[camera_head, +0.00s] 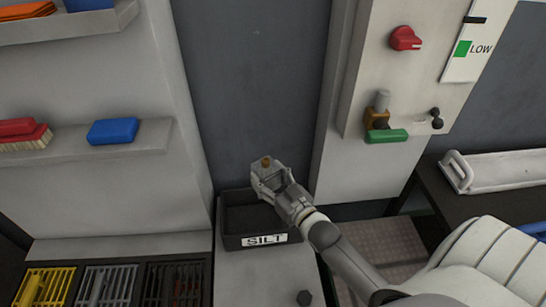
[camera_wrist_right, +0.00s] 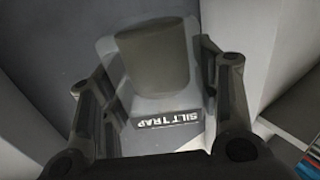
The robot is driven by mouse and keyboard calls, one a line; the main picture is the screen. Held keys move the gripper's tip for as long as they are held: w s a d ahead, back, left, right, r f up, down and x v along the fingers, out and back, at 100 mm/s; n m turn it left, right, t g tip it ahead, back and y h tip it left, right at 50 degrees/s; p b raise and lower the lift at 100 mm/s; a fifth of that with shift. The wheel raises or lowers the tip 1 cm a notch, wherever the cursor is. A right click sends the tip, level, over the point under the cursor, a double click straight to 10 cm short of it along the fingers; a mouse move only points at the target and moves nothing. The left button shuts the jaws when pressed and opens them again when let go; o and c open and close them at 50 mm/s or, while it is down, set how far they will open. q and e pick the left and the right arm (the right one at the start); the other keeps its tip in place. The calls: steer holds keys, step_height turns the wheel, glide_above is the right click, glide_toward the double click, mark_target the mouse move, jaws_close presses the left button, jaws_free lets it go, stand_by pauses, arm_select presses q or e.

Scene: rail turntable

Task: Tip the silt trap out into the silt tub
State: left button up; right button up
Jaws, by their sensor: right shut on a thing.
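The silt tub (camera_head: 231,241) is a black open box with a white SILT label, standing on a pale surface in the head view. My right gripper (camera_head: 268,180) is above the tub's back right part. It is shut on the silt trap (camera_wrist_right: 168,122), a clear-walled cup with a dark mass inside and a SILT TRAP label. In the wrist view the right gripper (camera_wrist_right: 160,85) has a finger on each side of the trap. In the head view the trap is small and mostly hidden by the gripper. My left gripper is not in view.
A grey panel with a red knob (camera_head: 405,39), a brass valve (camera_head: 377,110) and a green handle (camera_head: 386,136) is at right. Shelves at left hold brushes and a blue block (camera_head: 113,131). Colored grates (camera_head: 47,287) lie at lower left. A dark table (camera_head: 440,190) is at right.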

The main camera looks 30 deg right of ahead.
mark_target(281, 186)
steer(key=shift+w+d+r+p, duration=0.3)
steer(key=shift+d+r, duration=0.25)
steer(key=shift+d, duration=0.15)
steer(key=shift+d+f, duration=0.1)
steer(key=shift+f, duration=0.1)
steer(key=shift+n, duration=0.5)
steer(key=f+b, duration=0.5)
steer(key=shift+s+d+f, duration=0.15)
steer(key=shift+d+f, duration=0.05)
steer(key=shift+d, duration=0.3)
steer(key=shift+d+r+n+g+p, duration=0.15)
steer(key=shift+r+n+g+p, duration=0.2)
steer(key=shift+p, duration=0.35)
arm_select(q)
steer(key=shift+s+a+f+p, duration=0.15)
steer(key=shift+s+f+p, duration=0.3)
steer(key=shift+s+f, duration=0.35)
arm_select(e)
steer(key=shift+s+d+f+n+h, duration=0.15)
steer(key=shift+d+n+h, duration=0.15)
steer(key=shift+n, duration=0.25)
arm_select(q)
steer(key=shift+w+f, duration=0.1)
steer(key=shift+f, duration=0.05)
